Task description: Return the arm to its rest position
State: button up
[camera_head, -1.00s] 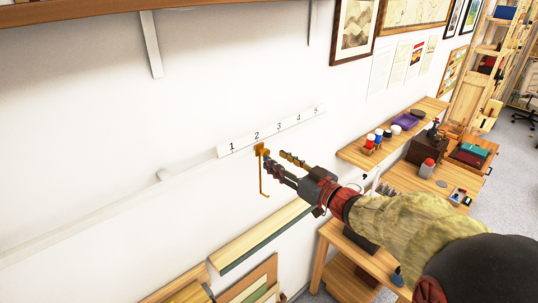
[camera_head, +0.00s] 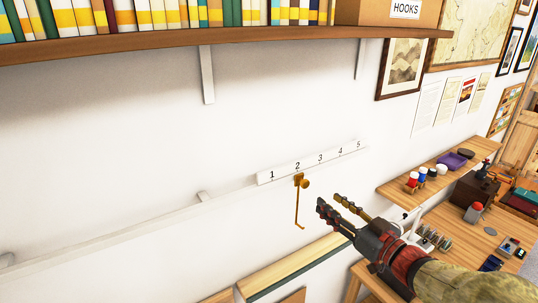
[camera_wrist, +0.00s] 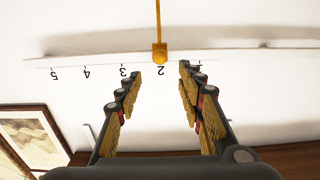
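My gripper (camera_head: 330,202) is open and empty. It is clear of the wall, to the lower right of the brass hook (camera_head: 298,182). The hook sits on the white rail below the number 2 of the numbered strip (camera_head: 320,161), and its long thin rod hangs down against the wall. In the wrist view my open gripper (camera_wrist: 152,82) has its fingers spread wide, with the hook (camera_wrist: 160,52) beyond them and apart from them; the strip appears upside down there.
A framed print (camera_head: 402,67) hangs at upper right. A wooden shelf (camera_head: 398,190) and a workbench (camera_head: 462,232) with tools stand right of my arm.

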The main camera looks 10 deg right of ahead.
jog(key=s+d+f+m+g+h, duration=0.2)
jog(key=d+f+h, duration=0.3)
jog(key=d, duration=0.3)
jog(key=s+d+f+m+g+h, duration=0.1)
jog(key=d+f+m+g+h, duration=0.15)
jog(key=d+f+h, duration=0.35)
jog(key=s+d+f+m+g+b, duration=0.2)
jog(key=s+f+g+b, duration=0.3)
jog(key=s+f, duration=0.25)
jog(key=s+a+f+n+y+b, duration=0.1)
jog(key=s+a+f+b, duration=0.3)
jog(key=a+f+b, duration=0.2)
jog(key=s+a+f+n+g+y+b, duration=0.1)
jog(key=s+a+f+b, duration=0.3)
jog(key=a+b, duration=0.6)
jog(key=s+a+f+n+g+y+b, duration=0.1)
jog(key=s+a+f+y+b, duration=0.2)
jog(key=a+f+b, duration=0.4)
jog(key=s+a+b, duration=0.1)
jog(key=a, duration=0.4)
jog(key=shift+f, duration=0.3)
